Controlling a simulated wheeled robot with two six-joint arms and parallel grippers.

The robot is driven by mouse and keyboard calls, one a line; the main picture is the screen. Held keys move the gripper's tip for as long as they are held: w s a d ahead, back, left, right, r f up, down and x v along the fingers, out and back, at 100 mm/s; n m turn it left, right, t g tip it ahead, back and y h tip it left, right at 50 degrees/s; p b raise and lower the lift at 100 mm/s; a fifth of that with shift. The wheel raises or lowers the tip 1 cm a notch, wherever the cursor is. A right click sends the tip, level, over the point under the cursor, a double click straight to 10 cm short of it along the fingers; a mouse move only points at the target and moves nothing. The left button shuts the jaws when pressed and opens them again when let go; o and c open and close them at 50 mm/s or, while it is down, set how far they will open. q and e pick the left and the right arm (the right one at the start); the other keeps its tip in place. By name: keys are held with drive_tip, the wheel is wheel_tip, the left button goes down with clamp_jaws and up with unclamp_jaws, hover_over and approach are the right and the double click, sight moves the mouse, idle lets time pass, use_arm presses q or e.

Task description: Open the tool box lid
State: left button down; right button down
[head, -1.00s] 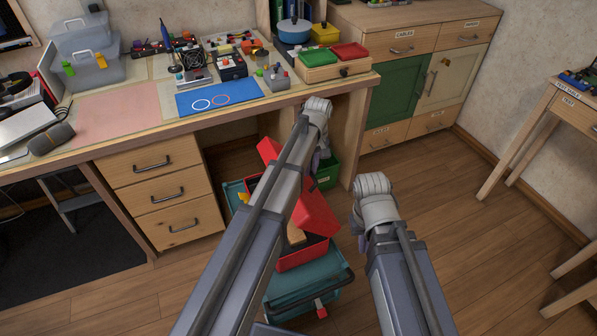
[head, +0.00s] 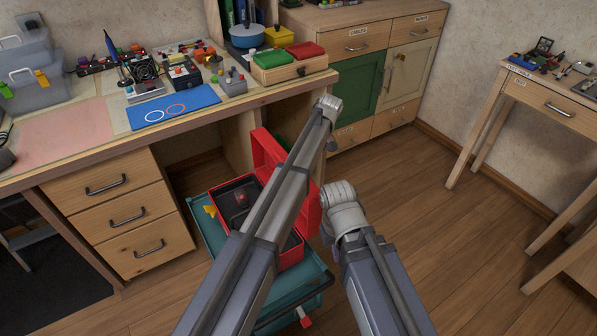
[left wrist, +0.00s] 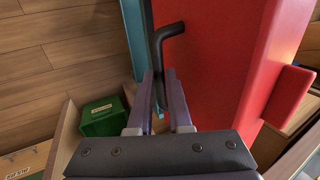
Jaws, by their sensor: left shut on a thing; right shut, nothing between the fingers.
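The red tool box (head: 290,257) stands on a teal cart (head: 207,240), with its dark inside partly showing. Its red lid (head: 268,150) is raised; my left forearm hides the middle of it in the head view. In the left wrist view, the lid (left wrist: 215,60) fills the right side, with a black handle (left wrist: 160,42) on it. My left gripper (left wrist: 160,88) is shut on this handle. Its fingers are hidden in the head view. My right gripper (head: 328,238) is shut and empty, low beside the right side of the box, mostly hidden behind its wrist.
The workbench (head: 100,165) with drawers is at the left, close to the cart. A cabinet (head: 365,80) stands behind and a side table (head: 530,95) at the right. A green bin (left wrist: 100,115) shows in the left wrist view. The floor at the right is clear.

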use_arm(q)
drive_tip(key=shift+w+d+f, duration=0.1)
idle(0.4)
drive_tip(key=c, duration=0.8)
unclamp_jaws()
drive_tip(key=shift+c, duration=0.2)
drive_tip(key=p+v, duration=0.7)
drive_tip(key=v, duration=0.1)
drive_tip(key=shift+w+d+f, duration=0.1)
drive_tip(key=shift+d+f, duration=0.05)
